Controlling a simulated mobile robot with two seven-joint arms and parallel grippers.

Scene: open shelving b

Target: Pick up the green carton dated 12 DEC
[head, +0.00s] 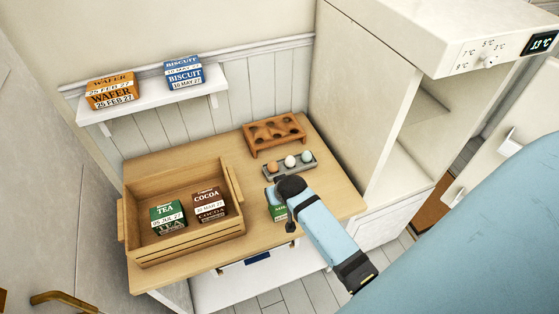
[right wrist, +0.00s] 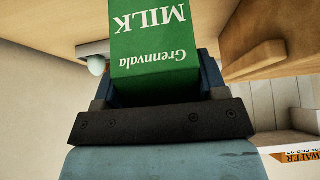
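A green milk carton (head: 279,212) is at the front right of the wooden table, mostly hidden under my right gripper (head: 272,195) in the head view. In the right wrist view the carton (right wrist: 152,40) shows upside down with "Grennvala MILK" on its face. No date is readable on it. My right gripper (right wrist: 158,85) has its dark blue fingers on both sides of the carton, with no clear gap. I cannot tell whether the carton rests on the table or is lifted. My left gripper is not in view.
A wooden crate (head: 133,208) holds a green tea box (head: 168,217) and a brown cocoa box (head: 209,203). A grey egg tray (head: 312,166) and a brown holed rack (head: 268,131) stand behind the carton. Wafer (head: 112,91) and biscuit (head: 184,73) boxes are on the wall shelf.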

